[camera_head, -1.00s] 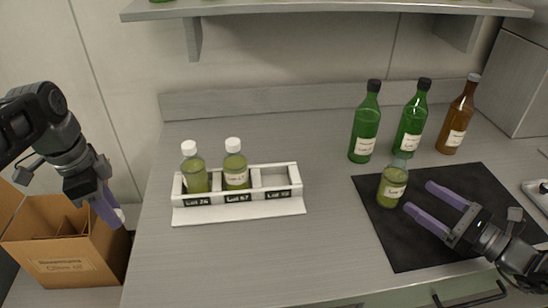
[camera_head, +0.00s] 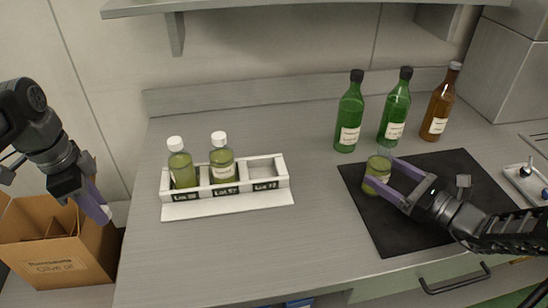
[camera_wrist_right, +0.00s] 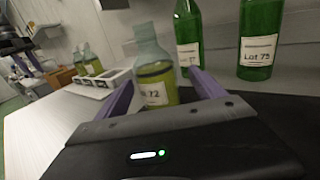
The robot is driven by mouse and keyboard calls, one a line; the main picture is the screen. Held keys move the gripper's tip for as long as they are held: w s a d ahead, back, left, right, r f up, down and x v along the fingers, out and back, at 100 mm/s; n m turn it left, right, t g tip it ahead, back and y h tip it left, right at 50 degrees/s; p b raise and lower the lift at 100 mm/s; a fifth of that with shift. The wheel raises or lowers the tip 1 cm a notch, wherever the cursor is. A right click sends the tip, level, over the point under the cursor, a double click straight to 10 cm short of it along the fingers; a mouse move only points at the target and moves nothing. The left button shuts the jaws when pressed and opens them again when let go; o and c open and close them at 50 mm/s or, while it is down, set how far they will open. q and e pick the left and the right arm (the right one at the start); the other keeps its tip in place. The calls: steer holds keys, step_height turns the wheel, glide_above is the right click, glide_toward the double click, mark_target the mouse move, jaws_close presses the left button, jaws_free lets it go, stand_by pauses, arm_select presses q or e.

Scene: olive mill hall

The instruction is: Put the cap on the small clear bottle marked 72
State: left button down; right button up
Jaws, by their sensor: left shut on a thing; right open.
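The small clear bottle marked 72 (camera_head: 376,175) stands upright and uncapped on the black mat (camera_head: 440,165), with olive-green liquid inside. In the right wrist view the bottle (camera_wrist_right: 155,72) shows an open clear neck and a label reading 72. My right gripper (camera_head: 381,170) is open, with its two purple fingers on either side of the bottle; any contact is hard to tell. My left gripper (camera_head: 101,211) is shut on a small white cap (camera_head: 107,213) at the far left, above the cardboard box. The fingers hide most of the cap.
A white rack (camera_head: 228,212) holds two white-capped bottles (camera_head: 181,165) (camera_head: 221,160); its right compartment is empty. Two green bottles (camera_head: 349,115) (camera_head: 396,110) and a brown bottle (camera_head: 440,105) stand behind the mat. The cardboard box (camera_head: 70,258) is left of the counter. The counter's middle is clear.

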steer(key=shift+f+p+x, duration=0.15)
steer(key=shift+p+x, duration=0.1)
steer(key=shift+x, duration=1.05)
steer(key=shift+f+p+x, duration=0.1)
steer(key=shift+p+x, duration=0.1)
steer(key=shift+x, duration=1.1)
steer(key=shift+s+a, duration=0.2)
jaws_close()
